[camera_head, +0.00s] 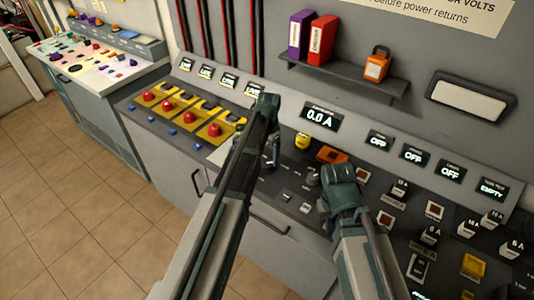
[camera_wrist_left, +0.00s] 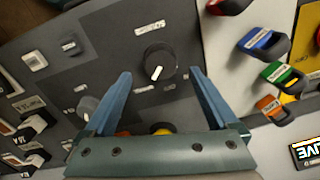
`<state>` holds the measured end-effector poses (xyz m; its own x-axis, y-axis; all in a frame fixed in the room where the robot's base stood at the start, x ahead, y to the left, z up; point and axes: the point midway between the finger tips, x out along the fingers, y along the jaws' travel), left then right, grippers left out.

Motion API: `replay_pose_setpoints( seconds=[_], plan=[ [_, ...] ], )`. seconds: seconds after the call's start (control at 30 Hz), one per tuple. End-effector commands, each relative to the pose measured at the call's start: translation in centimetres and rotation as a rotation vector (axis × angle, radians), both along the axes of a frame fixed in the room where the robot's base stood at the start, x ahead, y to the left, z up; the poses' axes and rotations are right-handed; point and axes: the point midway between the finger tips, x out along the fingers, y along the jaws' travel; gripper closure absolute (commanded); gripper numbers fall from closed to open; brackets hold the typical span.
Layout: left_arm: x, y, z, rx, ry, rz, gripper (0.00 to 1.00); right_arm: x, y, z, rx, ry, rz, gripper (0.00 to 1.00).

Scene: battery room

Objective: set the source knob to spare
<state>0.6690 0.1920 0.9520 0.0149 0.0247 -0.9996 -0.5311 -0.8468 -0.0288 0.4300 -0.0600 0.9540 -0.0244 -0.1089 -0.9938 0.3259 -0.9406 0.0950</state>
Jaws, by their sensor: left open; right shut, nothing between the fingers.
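A dark round knob (camera_wrist_left: 157,65) with a white pointer line stands on the grey panel in the left wrist view. A small white label sits beside it, too blurred to read. My left gripper (camera_wrist_left: 161,77) is open, with one finger on each side of the knob and gaps to both. In the head view my left gripper (camera_head: 270,152) is over the console and the arm hides much of that spot. My right gripper (camera_head: 338,180) is over the panel to the right, shut and empty; its fingertips are mostly hidden. A second, grey knob (camera_wrist_left: 88,106) is beyond the left finger.
Red buttons on yellow plates (camera_head: 182,104) line the console's left part. Labelled switches (camera_head: 430,235) crowd the right part. A shelf (camera_head: 340,75) holds binders and an orange padlock above. Coloured handles (camera_wrist_left: 265,42) are close beside the left gripper. The tiled floor (camera_head: 90,200) is clear.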

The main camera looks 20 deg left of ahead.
Motion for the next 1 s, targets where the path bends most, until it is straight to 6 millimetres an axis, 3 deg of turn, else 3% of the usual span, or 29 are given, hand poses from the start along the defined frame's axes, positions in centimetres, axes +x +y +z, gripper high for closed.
replay_pose_setpoints(
  seconds=[0.03,0.5,1.0],
  plan=[
    [0.0,0.0,1.7,0.000,0.000,0.000,0.07,0.0,0.0,1.7,0.000,0.000,0.000,1.00],
    [-0.2,-0.2,8.5,0.000,0.001,-0.001,0.07,0.0,0.0,8.6,0.000,0.000,0.002,1.00],
    [-0.2,-0.3,9.2,0.000,0.001,-0.001,0.07,0.0,0.0,9.2,0.000,0.000,0.002,1.00]
  ],
)
